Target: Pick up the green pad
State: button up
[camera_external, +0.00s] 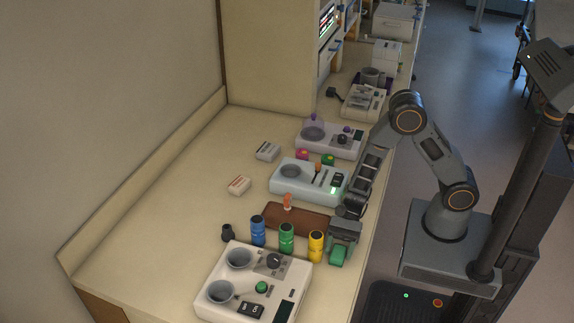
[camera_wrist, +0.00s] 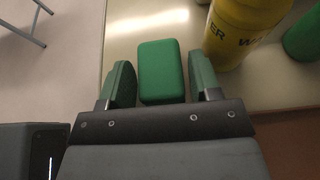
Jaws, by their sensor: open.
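The green pad (camera_wrist: 162,72) is a bright green rounded block lying on the pale counter near its edge. In the wrist view it sits between the two dark green fingers of my gripper (camera_wrist: 160,68), with a narrow gap on each side. The fingers are open and do not appear to press on it. In the external view, my gripper (camera_external: 343,240) points down at the counter's right edge, and the pad (camera_external: 338,257) shows just below it, partly covered by the gripper.
A yellow bottle (camera_external: 316,246) stands close to the left of my gripper; green (camera_external: 287,238) and blue (camera_external: 258,231) bottles are further left. A white device (camera_external: 232,300) is in front.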

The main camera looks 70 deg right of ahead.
jog(key=shift+c, duration=0.3)
jog(key=c, duration=0.6)
